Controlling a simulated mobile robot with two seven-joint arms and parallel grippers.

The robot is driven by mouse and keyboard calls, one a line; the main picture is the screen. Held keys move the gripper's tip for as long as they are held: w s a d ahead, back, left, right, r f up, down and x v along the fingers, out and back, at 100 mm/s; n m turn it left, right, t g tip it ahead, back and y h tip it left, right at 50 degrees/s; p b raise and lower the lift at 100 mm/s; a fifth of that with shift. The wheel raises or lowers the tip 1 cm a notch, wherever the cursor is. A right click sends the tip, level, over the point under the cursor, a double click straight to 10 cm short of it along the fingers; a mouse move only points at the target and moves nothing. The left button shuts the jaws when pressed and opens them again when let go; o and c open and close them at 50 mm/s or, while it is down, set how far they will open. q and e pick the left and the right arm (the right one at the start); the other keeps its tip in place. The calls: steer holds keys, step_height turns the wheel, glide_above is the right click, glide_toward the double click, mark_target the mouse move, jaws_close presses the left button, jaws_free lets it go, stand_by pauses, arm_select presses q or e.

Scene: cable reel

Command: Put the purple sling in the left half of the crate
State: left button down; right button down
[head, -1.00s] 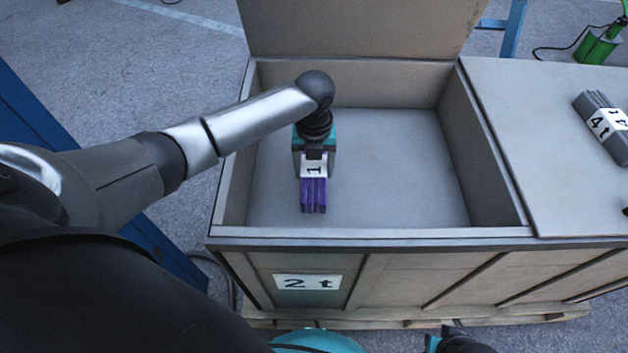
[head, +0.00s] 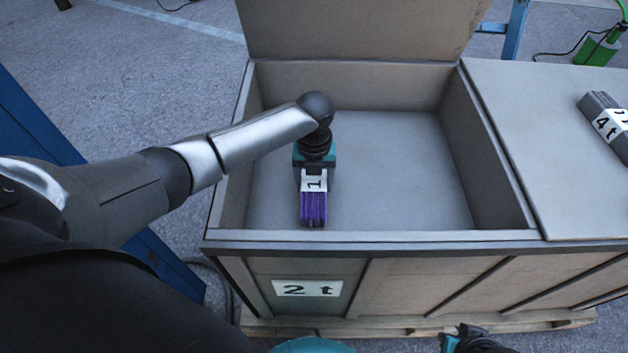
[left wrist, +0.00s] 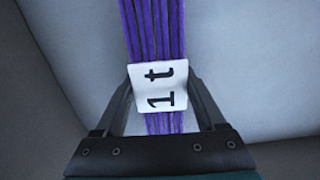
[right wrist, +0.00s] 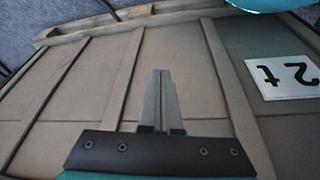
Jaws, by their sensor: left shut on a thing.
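The purple sling (head: 313,209), a bundle of straps with a white "1t" label, is over the left half of the open crate (head: 376,237), near its front wall. My left gripper (head: 314,180) points down into the crate and is shut on the sling at its label. In the left wrist view the sling (left wrist: 152,30) runs between the two fingers (left wrist: 158,88). I cannot tell whether the sling touches the crate floor. My right gripper (right wrist: 157,75) is outside the crate by its front, its fingers together and nothing between them.
The crate's raised lid (head: 360,30) stands at the back. A closed panel (head: 530,140) covers the right side, with a grey "4t" sling (head: 605,122) on it. A "2t" sign (head: 307,288) is on the front wall. The right part of the crate floor is bare.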

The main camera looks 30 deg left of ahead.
mark_target(314, 180)
arm_select(q)
jaws_free()
steer(key=shift+r, duration=0.45)
step_height(314, 180, up, 10)
steer(key=p, duration=0.5)
steer(key=shift+f, duration=0.2)
steer(key=shift+r+p, duration=0.45)
steer(key=shift+r, duration=0.45)
arm_select(e)
steer(key=s+d+f+g, duration=0.1)
steer(key=s+f, duration=0.3)
steer(key=f, duration=0.7)
steer(key=shift+s+d+g, duration=0.3)
steer(key=shift+s, duration=0.1)
steer(key=shift+f, duration=0.1)
